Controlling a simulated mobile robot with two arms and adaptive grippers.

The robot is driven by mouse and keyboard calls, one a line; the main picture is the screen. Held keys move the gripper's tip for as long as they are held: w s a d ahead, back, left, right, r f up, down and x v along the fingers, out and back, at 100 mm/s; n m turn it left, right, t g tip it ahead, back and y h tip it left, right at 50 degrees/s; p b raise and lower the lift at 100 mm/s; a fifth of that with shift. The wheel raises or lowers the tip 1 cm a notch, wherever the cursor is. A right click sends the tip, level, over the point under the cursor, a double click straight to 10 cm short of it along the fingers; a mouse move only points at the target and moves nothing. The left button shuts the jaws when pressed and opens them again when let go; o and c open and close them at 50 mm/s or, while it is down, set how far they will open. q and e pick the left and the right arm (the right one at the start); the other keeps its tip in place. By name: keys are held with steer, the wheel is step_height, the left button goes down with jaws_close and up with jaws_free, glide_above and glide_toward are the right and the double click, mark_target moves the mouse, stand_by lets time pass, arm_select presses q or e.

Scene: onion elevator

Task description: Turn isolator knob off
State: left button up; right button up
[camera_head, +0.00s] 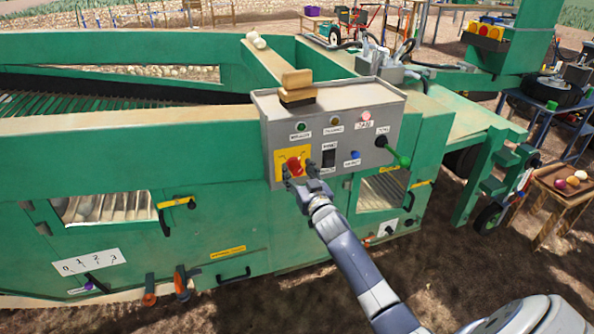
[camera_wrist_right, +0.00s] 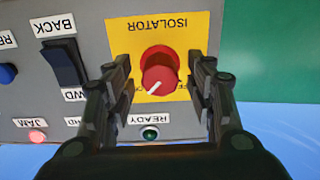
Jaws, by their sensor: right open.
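The isolator knob (camera_head: 294,165) is a red rotary knob on a yellow plate (camera_head: 281,156), at the left end of the grey control box (camera_head: 335,97) front. In the right wrist view the knob (camera_wrist_right: 159,72) has a white pointer line and sits between the fingers. The plate (camera_wrist_right: 182,24) reads ISOLATOR upside down there. My right gripper (camera_head: 305,176) is at the knob, and in the wrist view the right gripper (camera_wrist_right: 160,85) is open, one finger on each side, with gaps to the knob. Part of the knob's lettering is hidden. My left gripper is not in view.
A black BACK/FWD rocker switch (camera_wrist_right: 65,63) is close to one finger. A green READY lamp (camera_wrist_right: 150,133) and a pink JAM lamp (camera_wrist_right: 38,137) are nearby. A green-knobbed lever (camera_head: 402,160) sticks out at the box's right.

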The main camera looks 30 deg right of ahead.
steer(key=shift+w+d, duration=0.15)
steer(key=shift+w, duration=0.5)
steer(key=shift+c, duration=0.6)
steer(key=c, duration=1)
steer(key=shift+o, duration=0.2)
